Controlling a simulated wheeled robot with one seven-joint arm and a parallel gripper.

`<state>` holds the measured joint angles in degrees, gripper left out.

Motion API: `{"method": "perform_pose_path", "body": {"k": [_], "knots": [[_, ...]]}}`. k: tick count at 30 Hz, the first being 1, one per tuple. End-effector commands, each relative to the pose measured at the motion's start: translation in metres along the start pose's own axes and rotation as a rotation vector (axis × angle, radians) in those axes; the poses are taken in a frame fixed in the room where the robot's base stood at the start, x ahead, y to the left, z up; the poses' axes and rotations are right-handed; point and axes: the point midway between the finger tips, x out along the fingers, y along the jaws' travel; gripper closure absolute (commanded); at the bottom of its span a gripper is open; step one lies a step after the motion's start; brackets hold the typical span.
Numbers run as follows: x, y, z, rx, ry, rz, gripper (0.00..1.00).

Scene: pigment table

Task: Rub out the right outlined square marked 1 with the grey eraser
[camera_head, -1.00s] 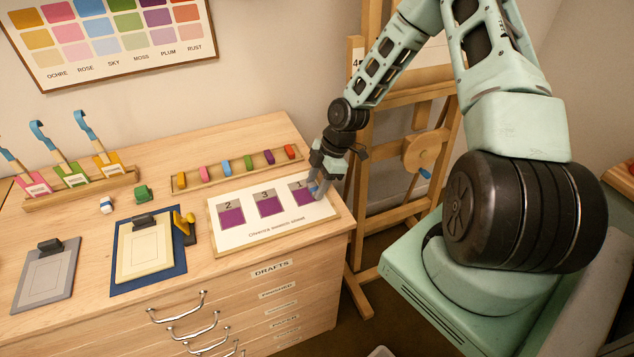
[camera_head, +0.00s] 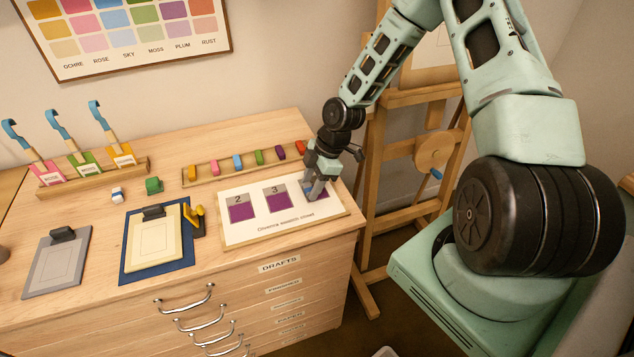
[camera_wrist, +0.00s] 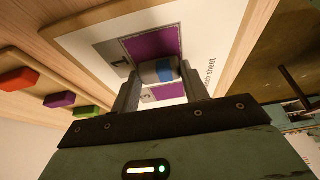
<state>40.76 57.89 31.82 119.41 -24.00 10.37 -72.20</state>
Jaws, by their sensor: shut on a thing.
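The white sheet (camera_head: 250,235) lies on the cabinet top with three outlined squares, each purple with a grey numbered strip. The square marked 1 (camera_head: 323,193) is at the right, mostly hidden by my gripper (camera_head: 314,194) in the head view. In the wrist view, the square marked 1 (camera_wrist: 150,45) shows its purple still full. My gripper is shut on the eraser (camera_wrist: 164,70), grey with a blue band. The eraser is at the edge of square 1 nearest square 3 (camera_wrist: 168,92). Whether it touches the sheet I cannot tell.
A rack of coloured blocks (camera_head: 238,163) stands behind the sheet. A yellow stamp-like tool (camera_head: 196,216) and a clipboard on a blue mat (camera_head: 130,270) are to the left. A white-blue block (camera_head: 117,195) and a green block (camera_head: 154,185) stand farther left. An easel (camera_head: 400,200) is at the right.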

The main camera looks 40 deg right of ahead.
Motion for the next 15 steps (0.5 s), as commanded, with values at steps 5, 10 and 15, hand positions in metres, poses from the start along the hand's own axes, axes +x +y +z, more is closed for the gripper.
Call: {"method": "perform_pose_path", "body": {"k": [5,10,15], "knots": [[0.0056,-0.0004,-0.0096,-0.001,0.0,-0.001,0.74],[0.0046,-0.0005,-0.0117,0.001,0.0,-0.001,0.74],[0.0032,0.0,-0.0074,0.002,0.0,0.0,0.74]]}}
